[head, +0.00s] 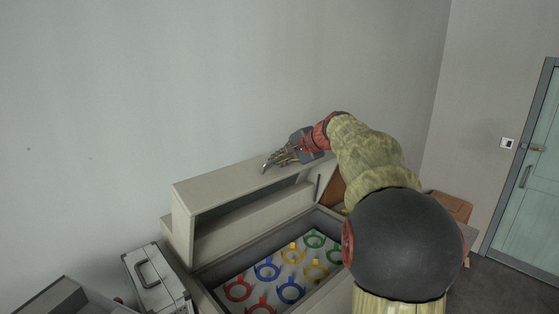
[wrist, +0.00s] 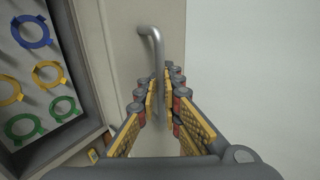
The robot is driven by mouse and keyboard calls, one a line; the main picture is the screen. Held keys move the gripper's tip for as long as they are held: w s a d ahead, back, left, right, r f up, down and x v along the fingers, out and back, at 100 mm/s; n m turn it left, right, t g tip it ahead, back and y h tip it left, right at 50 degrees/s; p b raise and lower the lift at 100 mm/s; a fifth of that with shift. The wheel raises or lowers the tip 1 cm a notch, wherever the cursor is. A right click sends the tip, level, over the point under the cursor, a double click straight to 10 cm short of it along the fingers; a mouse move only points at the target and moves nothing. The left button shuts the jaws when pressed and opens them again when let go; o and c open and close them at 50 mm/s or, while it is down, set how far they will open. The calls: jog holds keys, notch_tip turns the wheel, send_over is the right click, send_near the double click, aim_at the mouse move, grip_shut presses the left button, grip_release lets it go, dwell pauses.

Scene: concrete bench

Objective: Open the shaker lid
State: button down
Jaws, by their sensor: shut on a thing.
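The shaker (head: 203,284) is a beige box. Its beige lid (head: 240,182) stands raised at the back, so the inside is open to view. In the wrist view the pale panel of the lid (wrist: 118,50) carries a grey bar handle (wrist: 152,32). My gripper (head: 266,167) is at the lid's top edge, right of its middle in the head view. In the wrist view my gripper (wrist: 163,88) has its fingers on both sides of the handle, shut on it. The fingers hide part of the handle's lower length.
Red, blue, yellow and green rings (head: 291,291) lie inside the shaker. A silver case (head: 156,280) and a grey open container (head: 62,300) stand to the left. A wall is close behind the lid. A brown box (head: 452,206) is at the right.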

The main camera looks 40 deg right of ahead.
jog(key=shift+r, duration=0.25)
jog(key=c, duration=2.1)
grip_release()
jog(key=shift+s, duration=0.15)
jog(key=shift+o, duration=0.3)
jog(key=shift+f, duration=0.15)
jog(key=v, duration=1.2)
jog(key=shift+f, duration=0.15)
